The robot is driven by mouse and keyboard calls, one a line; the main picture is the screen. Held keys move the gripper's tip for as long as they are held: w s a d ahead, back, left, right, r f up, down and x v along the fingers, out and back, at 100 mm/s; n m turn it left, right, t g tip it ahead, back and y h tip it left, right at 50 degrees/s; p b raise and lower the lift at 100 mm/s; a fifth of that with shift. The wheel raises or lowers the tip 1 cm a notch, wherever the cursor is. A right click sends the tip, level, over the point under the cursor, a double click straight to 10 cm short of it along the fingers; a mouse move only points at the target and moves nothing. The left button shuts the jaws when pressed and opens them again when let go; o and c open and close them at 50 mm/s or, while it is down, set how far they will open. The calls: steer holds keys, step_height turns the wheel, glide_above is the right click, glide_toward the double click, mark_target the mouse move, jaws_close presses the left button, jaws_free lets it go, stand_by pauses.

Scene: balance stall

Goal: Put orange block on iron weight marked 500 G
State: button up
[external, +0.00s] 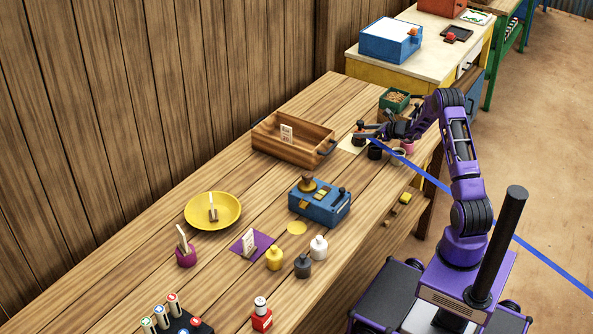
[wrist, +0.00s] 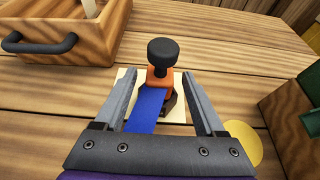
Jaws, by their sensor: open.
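In the wrist view an orange block-like piece (wrist: 160,80) with a black round knob (wrist: 163,50) at its top stands just beyond my fingertips. A dark piece (wrist: 171,104) shows low beside it, over a cream square (wrist: 177,115). I cannot tell whether the dark piece is the iron weight, and no 500 G marking is readable. My gripper (wrist: 158,88) is open, with its fingers either side of a blue strip (wrist: 146,108) that reaches the orange piece. In the external view my gripper (external: 362,134) is low at the table's far end, partly hiding the small items there.
A wooden tray with a dark handle (external: 292,155) stands left of my gripper. A green box (external: 395,97) stands behind. Small dark, grey and pink pots (external: 398,155) crowd the near side. A blue device (external: 318,205) and yellow plate (external: 213,222) sit nearer the camera.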

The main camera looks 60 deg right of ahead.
steer(key=v, duration=1)
steer(key=shift+r, duration=0.1)
